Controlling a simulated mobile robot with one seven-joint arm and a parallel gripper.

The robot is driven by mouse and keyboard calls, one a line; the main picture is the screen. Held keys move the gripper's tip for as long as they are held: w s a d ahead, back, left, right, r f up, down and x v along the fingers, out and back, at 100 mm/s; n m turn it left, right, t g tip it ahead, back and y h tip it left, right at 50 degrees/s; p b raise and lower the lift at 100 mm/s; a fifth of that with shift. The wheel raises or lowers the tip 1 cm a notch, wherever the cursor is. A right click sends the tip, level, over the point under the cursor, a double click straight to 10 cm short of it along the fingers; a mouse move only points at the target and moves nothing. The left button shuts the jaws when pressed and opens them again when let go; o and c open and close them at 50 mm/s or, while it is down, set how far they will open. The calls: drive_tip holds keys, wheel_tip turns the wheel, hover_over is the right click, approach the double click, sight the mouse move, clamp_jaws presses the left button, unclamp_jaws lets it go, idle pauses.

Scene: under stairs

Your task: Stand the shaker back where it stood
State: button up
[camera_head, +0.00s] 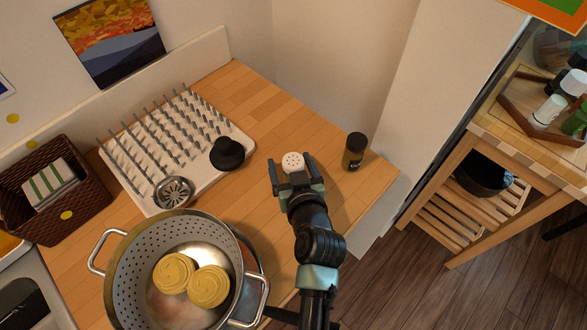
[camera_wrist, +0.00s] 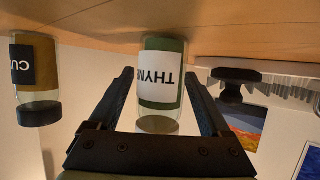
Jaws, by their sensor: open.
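The shaker (camera_head: 292,161) shows its white perforated top between the fingers of my gripper (camera_head: 291,167) in the head view. In the wrist view, which is upside down, the shaker (camera_wrist: 162,84) has green contents and a white label reading "THYM". It looks upright with its base on the wooden counter. My gripper (camera_wrist: 161,75) is open, one finger on each side of it, with visible gaps between fingers and glass. Its lower body is hidden in the head view.
A black-capped spice jar (camera_head: 355,151) stands to the right near the counter edge; it also shows in the wrist view (camera_wrist: 36,80). A white drying rack (camera_head: 207,176) with a black stopper (camera_head: 227,153) is left. A colander pot (camera_head: 118,262) stands in front left.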

drive_tip(key=b+v, duration=0.1)
drive_tip(key=v, duration=1.1)
drive_tip(key=shift+r+b, duration=0.1)
drive_tip(key=shift+b, duration=0.25)
drive_tip(key=w+r+t+h, duration=0.1)
drive_tip(key=w+r+t, duration=0.3)
drive_tip(key=r, duration=1.1)
drive_tip(key=w+r+t, duration=0.3)
drive_tip(key=r, duration=1.1)
drive_tip(key=s+a+r+m+t, duration=0.1)
drive_tip(key=s+r+t, duration=0.2)
drive_tip(key=r, duration=0.9)
drive_tip(key=s+a+r+m+t+h, duration=0.1)
drive_tip(key=s+r+t, duration=0.3)
drive_tip(key=r, duration=0.7)
drive_tip(key=shift+s+a+r+h, duration=0.3)
drive_tip(key=shift+s+r, duration=0.1)
drive_tip(key=shift+s, duration=0.75)
